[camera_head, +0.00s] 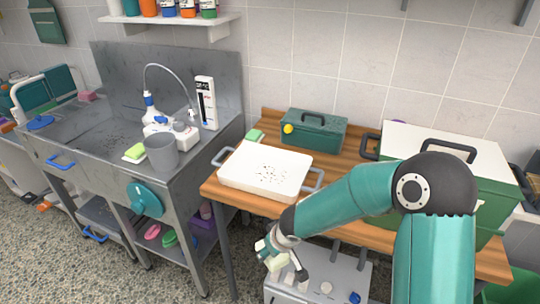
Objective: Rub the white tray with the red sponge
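The white tray (235,170) lies on the wooden table, with grey handles at its ends and dark specks scattered over its middle. A pinkish-red block (87,97), perhaps the red sponge, lies at the back left of the steel sink unit. My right gripper (272,254) hangs low in front of the table edge, below and in front of the tray and apart from it. A small pale yellowish piece shows at its fingers; I cannot tell whether it is held. My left gripper is not in view.
A green toolbox (316,130) and a green sponge (255,135) stand behind the tray. A large white-lidded green box (448,150) is at right. The sink unit holds a grey cup (161,155) and a yellow-green sponge (134,153). A grey machine (340,283) stands below the table.

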